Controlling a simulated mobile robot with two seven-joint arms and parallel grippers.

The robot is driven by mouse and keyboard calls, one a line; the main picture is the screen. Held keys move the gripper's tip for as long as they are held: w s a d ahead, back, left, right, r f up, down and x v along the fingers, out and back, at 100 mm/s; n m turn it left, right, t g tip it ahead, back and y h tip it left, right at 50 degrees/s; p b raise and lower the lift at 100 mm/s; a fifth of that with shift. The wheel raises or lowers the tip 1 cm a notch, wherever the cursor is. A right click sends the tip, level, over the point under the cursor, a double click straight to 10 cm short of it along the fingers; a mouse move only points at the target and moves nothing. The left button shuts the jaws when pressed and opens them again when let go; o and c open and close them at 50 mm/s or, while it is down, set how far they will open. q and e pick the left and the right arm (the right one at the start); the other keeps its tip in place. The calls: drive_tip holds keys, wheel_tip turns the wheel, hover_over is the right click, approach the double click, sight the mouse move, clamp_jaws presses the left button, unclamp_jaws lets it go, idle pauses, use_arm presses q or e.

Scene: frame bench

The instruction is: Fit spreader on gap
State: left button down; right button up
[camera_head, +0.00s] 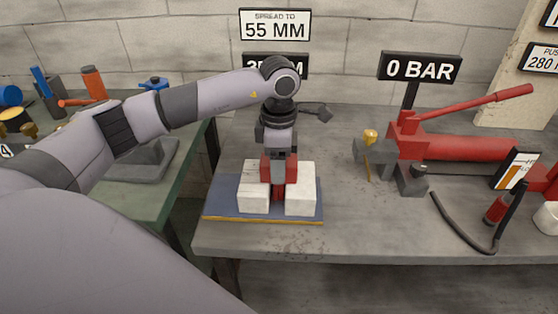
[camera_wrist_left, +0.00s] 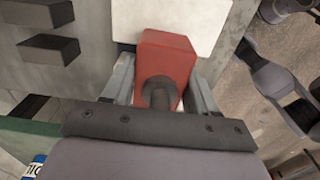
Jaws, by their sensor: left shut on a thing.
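The red spreader (camera_head: 278,189) is held by my left gripper (camera_head: 279,157), which points down over two white blocks. It also shows in the left wrist view as a red body (camera_wrist_left: 168,52) with a dark round fitting, between the two fingers. The left white block (camera_head: 252,199) and the right white block (camera_head: 301,201) stand on a blue plate (camera_head: 222,205) with a yellow front edge. The spreader's lower red part shows in the gap between the blocks. Its tip and seating depth cannot be told. My right gripper is not in view.
A red hand pump (camera_head: 455,149) with a raised lever stands on the bench at right, under a "0 BAR" sign (camera_head: 420,68). A dark hose (camera_head: 458,236) curves at the front right. A "SPREAD TO 55 MM" sign (camera_head: 275,24) hangs behind. The bench between plate and pump is clear.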

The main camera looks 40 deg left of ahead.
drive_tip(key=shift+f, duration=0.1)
use_arm(q)
drive_tip(key=shift+c, duration=1.5)
unclamp_jaws()
drive_tip(key=shift+o, duration=0.3)
drive_tip(key=shift+f, duration=0.15)
wheel_tip(320, 180, up, 6)
drive_tip(key=shift+r, duration=0.75)
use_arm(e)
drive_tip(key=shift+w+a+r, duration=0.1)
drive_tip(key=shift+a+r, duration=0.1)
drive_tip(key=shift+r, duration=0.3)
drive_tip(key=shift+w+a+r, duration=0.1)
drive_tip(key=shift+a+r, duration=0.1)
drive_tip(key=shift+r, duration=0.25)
